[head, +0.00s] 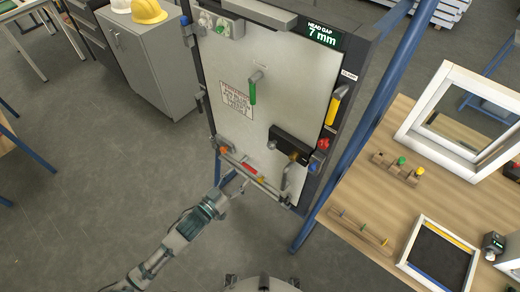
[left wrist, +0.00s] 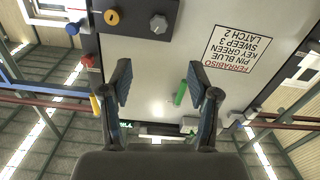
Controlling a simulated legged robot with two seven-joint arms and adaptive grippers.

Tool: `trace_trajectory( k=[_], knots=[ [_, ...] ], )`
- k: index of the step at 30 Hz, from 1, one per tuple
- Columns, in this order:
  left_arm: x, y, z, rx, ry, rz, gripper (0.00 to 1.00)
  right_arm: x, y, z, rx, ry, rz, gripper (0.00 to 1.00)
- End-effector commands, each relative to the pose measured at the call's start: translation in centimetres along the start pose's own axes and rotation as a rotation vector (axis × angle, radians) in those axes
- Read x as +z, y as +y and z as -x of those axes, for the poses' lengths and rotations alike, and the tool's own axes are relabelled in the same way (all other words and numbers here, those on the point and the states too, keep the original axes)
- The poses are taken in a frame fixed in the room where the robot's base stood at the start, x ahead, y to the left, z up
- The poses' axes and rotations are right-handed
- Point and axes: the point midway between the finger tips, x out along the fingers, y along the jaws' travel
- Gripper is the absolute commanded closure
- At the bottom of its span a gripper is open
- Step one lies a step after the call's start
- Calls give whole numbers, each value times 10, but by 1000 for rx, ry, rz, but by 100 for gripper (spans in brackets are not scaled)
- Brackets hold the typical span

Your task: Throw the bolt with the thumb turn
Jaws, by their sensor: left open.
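The thumb turn is a grey knob (head: 271,145) on a black lock case (head: 291,138) at the lower right of the pale door panel (head: 235,65). In the left wrist view the grey knob (left wrist: 158,23) sits beside a yellow round piece (left wrist: 112,17) on the dark lock case (left wrist: 137,9). My left gripper (head: 237,184) is open and empty, near the panel's bottom edge, below and left of the knob and apart from it. Its two fingers (left wrist: 160,85) show spread in the wrist view. My right gripper is not in view. Whether the bolt is thrown cannot be told.
A green-handled lever (head: 253,90), a yellow handle (head: 333,109) and a red knob (head: 323,144) stick out from the door and frame. A bar with a red part (head: 249,168) crosses the bottom. A wooden table (head: 345,205) stands right; a grey cabinet (head: 150,65) stands left.

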Motion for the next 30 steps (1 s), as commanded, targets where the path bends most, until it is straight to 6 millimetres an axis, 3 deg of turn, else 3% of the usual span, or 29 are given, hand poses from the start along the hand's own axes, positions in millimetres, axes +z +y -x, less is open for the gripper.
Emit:
trace_trajectory(
  k=[12,18,24,30],
  knots=[
    [-2,0,-97,0,4,-4,39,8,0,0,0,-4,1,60],
    [-2,0,-136,-1,3,-6,39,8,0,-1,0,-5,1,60],
    [-1,0,-155,-2,1,-5,39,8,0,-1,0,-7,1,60],
    [-1,0,-158,-1,2,-5,39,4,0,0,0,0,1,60]
  ],
)
